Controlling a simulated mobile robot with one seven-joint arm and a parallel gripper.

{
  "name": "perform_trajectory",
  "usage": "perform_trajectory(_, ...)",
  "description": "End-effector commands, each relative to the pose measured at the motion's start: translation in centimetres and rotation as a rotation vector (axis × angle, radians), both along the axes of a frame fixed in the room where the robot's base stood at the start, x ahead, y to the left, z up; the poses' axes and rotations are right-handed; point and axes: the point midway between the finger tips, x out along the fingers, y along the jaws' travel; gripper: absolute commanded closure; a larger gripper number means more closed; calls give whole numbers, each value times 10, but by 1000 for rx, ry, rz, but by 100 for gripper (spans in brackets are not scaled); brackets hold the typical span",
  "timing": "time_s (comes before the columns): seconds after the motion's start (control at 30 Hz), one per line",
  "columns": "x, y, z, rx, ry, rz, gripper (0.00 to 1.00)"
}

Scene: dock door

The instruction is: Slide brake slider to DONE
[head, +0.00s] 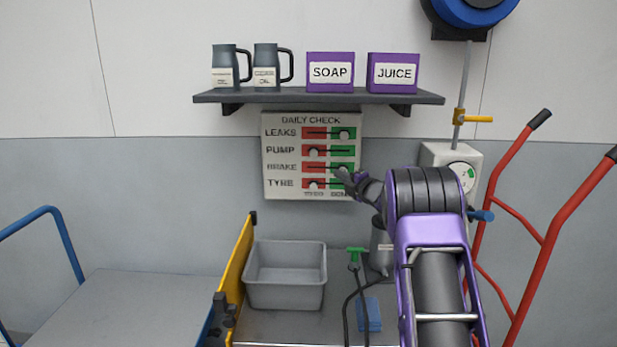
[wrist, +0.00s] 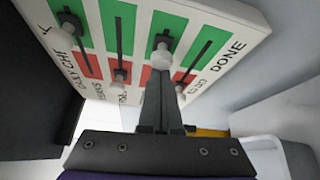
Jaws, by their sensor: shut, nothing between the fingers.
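The DAILY CHECK board (head: 270,185) hangs on the wall, with rows LEAKS, PUMP, BRAKE and TYRE. Each row has a red left half, a green right half and a pale knob. The brake slider's knob (wrist: 161,58) sits in the green DONE half of its slot. In the head view my gripper partly covers it. My gripper (head: 341,172) is shut and empty at the board. In the wrist view its fingertips (wrist: 160,74) are right at the brake knob, on its red-half side; I cannot tell whether they touch it.
The leaks knob (head: 343,134) is in green; the pump knob (head: 314,154) and tyre knob (head: 313,184) are in red. A shelf (head: 318,97) with jugs and purple boxes is above. A grey bin (head: 285,305) is below. A red hand truck (head: 560,230) stands right.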

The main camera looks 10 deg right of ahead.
Motion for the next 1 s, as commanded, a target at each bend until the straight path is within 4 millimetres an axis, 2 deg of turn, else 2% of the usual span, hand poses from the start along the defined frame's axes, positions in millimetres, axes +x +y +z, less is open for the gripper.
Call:
perform_trajectory(0.27, 1, 3, -2, 0, 0, 0, 100)
perform_trajectory(0.37, 3, 11, -5, 0, -2, 1, 100)
perform_trajectory(0.53, 9, 37, -14, 1, -2, -1, 100)
perform_trajectory(0.6, -6, 27, -5, 0, 0, -7, 100)
perform_trajectory(1.0, -73, 7, -1, -1, 0, -5, 100)
